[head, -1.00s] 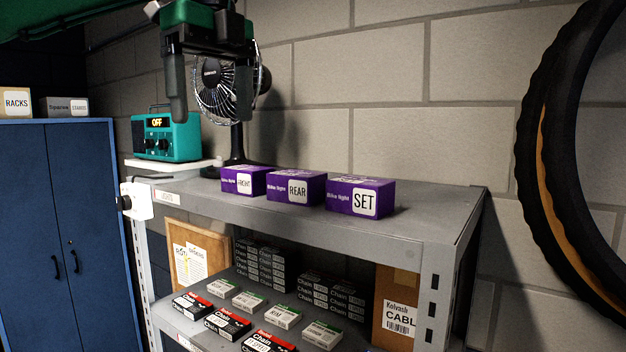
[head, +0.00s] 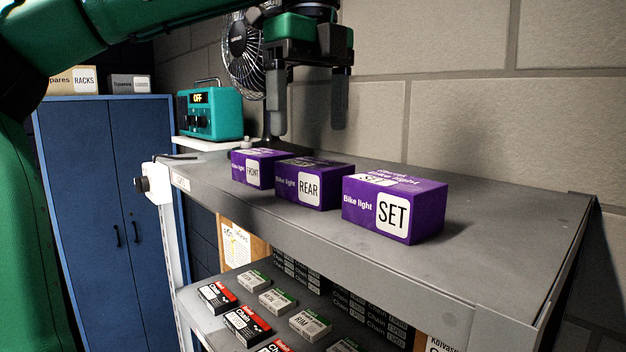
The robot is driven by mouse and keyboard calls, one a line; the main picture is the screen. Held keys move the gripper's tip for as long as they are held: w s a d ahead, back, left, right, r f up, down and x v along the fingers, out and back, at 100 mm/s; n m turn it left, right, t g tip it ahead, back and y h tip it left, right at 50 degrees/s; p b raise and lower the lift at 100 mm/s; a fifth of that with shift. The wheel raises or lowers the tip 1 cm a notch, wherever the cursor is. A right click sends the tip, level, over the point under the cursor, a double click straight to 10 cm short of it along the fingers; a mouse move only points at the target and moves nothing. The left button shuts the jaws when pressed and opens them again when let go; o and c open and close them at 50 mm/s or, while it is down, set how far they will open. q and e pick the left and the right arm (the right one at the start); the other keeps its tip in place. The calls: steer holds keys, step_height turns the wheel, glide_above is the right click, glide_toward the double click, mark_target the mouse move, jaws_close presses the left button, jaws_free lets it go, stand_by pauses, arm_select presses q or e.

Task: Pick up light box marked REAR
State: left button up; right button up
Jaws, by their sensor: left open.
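The purple light box marked REAR (head: 308,185) stands on the top shelf (head: 480,250), in the middle of a row of three purple boxes. The box marked FRONT (head: 253,168) is close on its left and the box marked SET (head: 394,208) is on its right. My left gripper (head: 308,122) points down above and slightly behind the REAR box. Its two fingers are spread and nothing is between them. My right gripper is not in view.
A teal radio (head: 210,114) and a black fan (head: 243,55) stand at the back left. The shelf's right part is clear. A lower shelf holds several chain boxes (head: 247,326). A blue cabinet (head: 105,190) stands at left.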

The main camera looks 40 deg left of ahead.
mark_target(317, 163)
arm_select(q)
steer(key=shift+w+a+f, duration=0.1)
steer(key=shift+w+f, duration=0.3)
steer(key=shift+f, duration=0.25)
steer(key=shift+w+a+f, duration=0.1)
steer(key=shift+w+f, duration=0.25)
steer(key=shift+f, duration=0.25)
steer(key=shift+f+p, duration=0.35)
steer(key=shift+f, duration=0.1)
steer(key=shift+s+d, duration=0.1)
steer(key=shift+s, duration=0.15)
steer(key=f+p, duration=0.1)
steer(key=f, duration=0.1)
steer(key=f+p, duration=0.2)
steer(key=shift+w, duration=0.2)
steer(key=shift+f, duration=0.5)
steer(key=shift+s+d, duration=0.1)
steer(key=shift+c, duration=0.2)
steer(key=c, duration=1.1)
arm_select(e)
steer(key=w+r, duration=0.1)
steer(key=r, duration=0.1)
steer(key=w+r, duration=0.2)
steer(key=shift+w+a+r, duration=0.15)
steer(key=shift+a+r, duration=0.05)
